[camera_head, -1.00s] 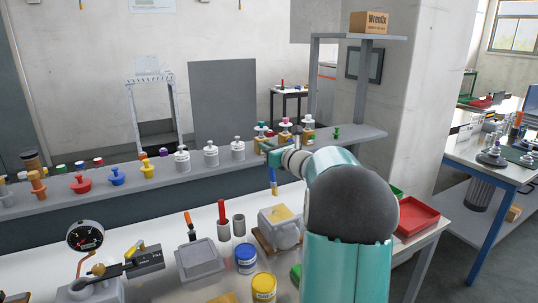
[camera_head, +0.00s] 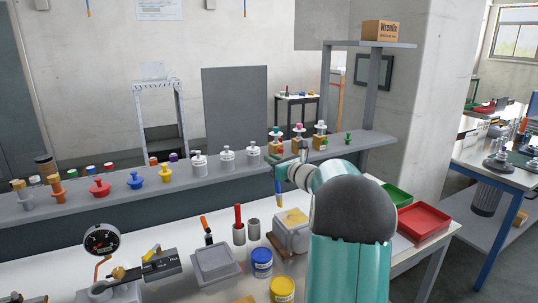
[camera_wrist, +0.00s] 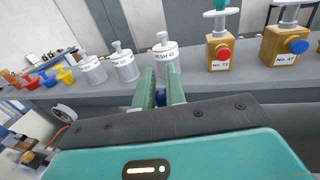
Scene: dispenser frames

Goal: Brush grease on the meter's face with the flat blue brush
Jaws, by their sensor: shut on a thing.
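The meter (camera_head: 102,240) is a round dial with a dark face, standing on a copper-coloured pipe at the lower left of the head view. It also shows small at the left of the wrist view (camera_wrist: 62,113). My gripper (camera_head: 275,171) is above the bench by the shelf, well right of the meter. It is shut on the flat blue brush (camera_head: 278,187), which hangs below the fingers. In the wrist view a bit of blue (camera_wrist: 161,97) shows between the fingers; the rest is hidden. I cannot tell whether grease is on the bristles.
A grey box with a yellow top (camera_head: 295,218) stands below the brush. The shelf (camera_head: 225,180) carries jars and coloured knobs behind.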

